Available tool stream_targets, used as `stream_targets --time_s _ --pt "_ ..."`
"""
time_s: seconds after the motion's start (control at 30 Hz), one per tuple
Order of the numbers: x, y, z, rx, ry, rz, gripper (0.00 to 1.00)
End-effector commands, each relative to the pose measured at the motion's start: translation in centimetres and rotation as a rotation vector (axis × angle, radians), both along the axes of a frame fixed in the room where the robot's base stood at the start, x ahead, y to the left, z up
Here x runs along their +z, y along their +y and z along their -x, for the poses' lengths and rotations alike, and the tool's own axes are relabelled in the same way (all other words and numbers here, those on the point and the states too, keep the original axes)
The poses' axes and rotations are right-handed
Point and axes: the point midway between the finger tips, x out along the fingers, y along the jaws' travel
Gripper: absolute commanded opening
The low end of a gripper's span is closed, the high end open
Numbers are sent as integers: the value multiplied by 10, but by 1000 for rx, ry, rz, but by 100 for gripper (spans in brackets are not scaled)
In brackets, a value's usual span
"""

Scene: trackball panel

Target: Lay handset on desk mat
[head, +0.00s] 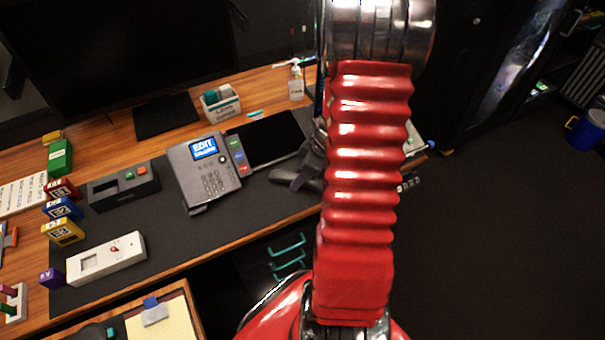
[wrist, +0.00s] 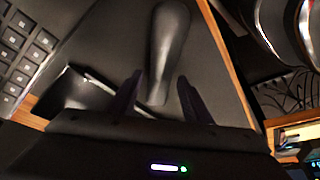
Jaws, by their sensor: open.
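The dark grey handset (wrist: 168,45) shows in the wrist view, long and rounded, over the dark desk mat (wrist: 215,75). It appears to lie on the mat; I cannot tell exact contact. My gripper (wrist: 160,76) is open, with one dark finger on each side of the handset's near end and gaps visible. In the head view the desk mat (head: 150,215) covers the front of the desk. The desk phone (head: 208,175) stands to the left.
A black tablet (head: 270,138) and a strip of coloured buttons (head: 237,155) lie right of the phone. A black button box (head: 124,186) and a white switch box (head: 106,258) sit at left. A pump bottle (head: 296,83) stands behind. The mat's front middle is clear.

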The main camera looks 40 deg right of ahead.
Motion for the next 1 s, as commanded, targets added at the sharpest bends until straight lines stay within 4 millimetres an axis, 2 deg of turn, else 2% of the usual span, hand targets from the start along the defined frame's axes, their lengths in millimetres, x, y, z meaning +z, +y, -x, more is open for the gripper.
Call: stream_targets --time_s 0.37,0.57,1.0 --pt "10 -2 2 1 -2 2 45" --pt "31 -7 10 -1 -3 3 45" --pt "92 -19 33 -1 -2 4 45"
